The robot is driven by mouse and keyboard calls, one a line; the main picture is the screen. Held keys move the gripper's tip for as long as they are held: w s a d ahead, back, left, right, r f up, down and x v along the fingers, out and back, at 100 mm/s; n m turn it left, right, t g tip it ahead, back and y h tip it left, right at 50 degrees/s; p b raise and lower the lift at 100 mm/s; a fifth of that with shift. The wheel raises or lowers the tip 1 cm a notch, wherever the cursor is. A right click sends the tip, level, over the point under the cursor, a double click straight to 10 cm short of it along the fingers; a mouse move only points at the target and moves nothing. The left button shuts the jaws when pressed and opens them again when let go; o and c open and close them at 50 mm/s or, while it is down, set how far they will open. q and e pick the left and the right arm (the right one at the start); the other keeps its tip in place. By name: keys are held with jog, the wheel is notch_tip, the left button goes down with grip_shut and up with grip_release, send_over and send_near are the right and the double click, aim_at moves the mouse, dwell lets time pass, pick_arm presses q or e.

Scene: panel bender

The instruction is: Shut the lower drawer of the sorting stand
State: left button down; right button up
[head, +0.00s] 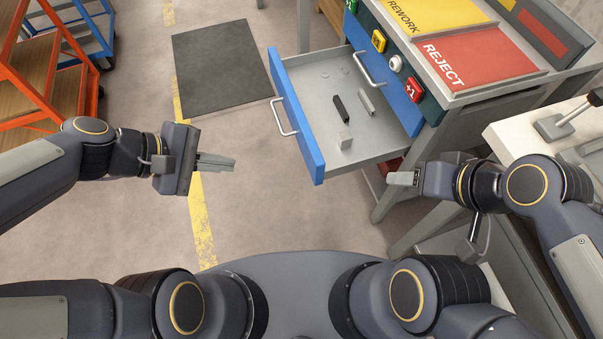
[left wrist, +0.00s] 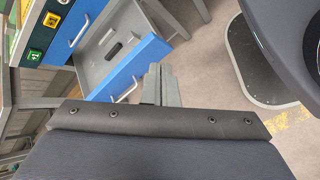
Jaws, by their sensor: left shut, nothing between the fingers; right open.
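The sorting stand's lower drawer (head: 303,120) is pulled far out, its blue front facing left with a pale bar handle (head: 283,117). Its front also shows in the left wrist view (left wrist: 133,68). Inside lie a black bar (head: 341,108), a grey bar (head: 366,102), a small pale block (head: 345,140) and small ring-like pieces. The upper drawer (head: 390,85) is shut above it. My left gripper (head: 233,163) is shut and empty, left of the drawer front and apart from it. My right gripper (head: 391,178) is open and empty, near the drawer's near side by the stand's leg.
The stand's top carries a yellow REWORK tray (head: 437,14) and a red REJECT tray (head: 478,55). A pale bench (head: 520,128) stands at right. An orange rack (head: 50,95) stands at far left. A dark mat (head: 220,68) lies on clear floor left of the drawer.

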pick_arm(q)
jog(key=w+d+f+n+h+b, duration=0.1)
jog(key=w+d+f+n+b, duration=0.15)
jog(key=f+n, duration=0.35)
jog(key=w+d+f+n+h+b, duration=0.1)
jog(key=w+f+n+b, duration=0.25)
jog(key=f, duration=0.45)
jog(key=b, duration=0.5)
send_near(314, 164)
notch_tip(314, 164, down, 4)
jog(key=d, duration=0.2)
jog(key=shift+w+d+r, duration=0.15)
jog(key=shift+d+r, duration=0.05)
jog(key=shift+d, duration=0.3)
jog(key=shift+w+d+r, duration=0.1)
jog(key=shift+d+r, duration=0.1)
jog(key=shift+d, duration=0.35)
jog(key=shift+w+d, duration=0.2)
jog(key=shift+d, duration=0.45)
pick_arm(e)
notch_tip(314, 164, down, 14)
jog(key=shift+f, duration=0.1)
